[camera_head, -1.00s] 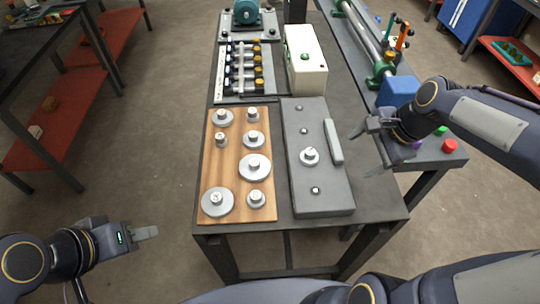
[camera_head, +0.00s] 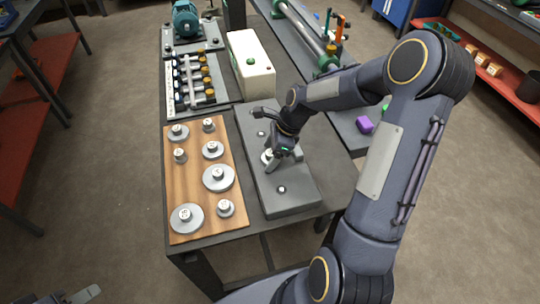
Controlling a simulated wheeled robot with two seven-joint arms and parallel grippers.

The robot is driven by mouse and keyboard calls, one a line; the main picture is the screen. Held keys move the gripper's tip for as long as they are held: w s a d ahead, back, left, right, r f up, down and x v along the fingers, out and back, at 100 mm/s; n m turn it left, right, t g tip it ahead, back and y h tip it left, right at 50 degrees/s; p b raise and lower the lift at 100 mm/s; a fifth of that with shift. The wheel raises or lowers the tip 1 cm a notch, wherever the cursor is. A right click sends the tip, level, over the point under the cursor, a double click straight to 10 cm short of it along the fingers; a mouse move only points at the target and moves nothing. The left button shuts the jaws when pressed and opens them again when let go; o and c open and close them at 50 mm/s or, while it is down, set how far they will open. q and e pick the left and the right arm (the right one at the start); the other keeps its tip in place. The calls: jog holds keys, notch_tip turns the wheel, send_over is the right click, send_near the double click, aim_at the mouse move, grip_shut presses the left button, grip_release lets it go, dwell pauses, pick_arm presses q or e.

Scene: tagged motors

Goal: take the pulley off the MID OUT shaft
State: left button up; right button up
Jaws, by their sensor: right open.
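The grey block (camera_head: 296,202) lies on the table with short shafts on top. A small silver pulley (camera_head: 266,158) sits on a middle shaft, partly hidden by my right gripper. Bare shafts show behind it (camera_head: 261,134) and in front of it (camera_head: 282,189). Shaft labels are too small to read. My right gripper (camera_head: 283,160) is open, pointing down at the pulley, with its fingers close to it; I cannot tell whether they touch it. My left gripper (camera_head: 84,295) shows only partly at the bottom left edge, and its jaw state is unclear.
A wooden board (camera_head: 195,185) with several silver pulleys lies left of the block. A white box (camera_head: 250,65), a rack of dark cylinders (camera_head: 190,80) and a teal motor (camera_head: 186,20) stand behind.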

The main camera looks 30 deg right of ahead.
jog(key=shift+f, duration=0.1)
jog(key=c, duration=1.1)
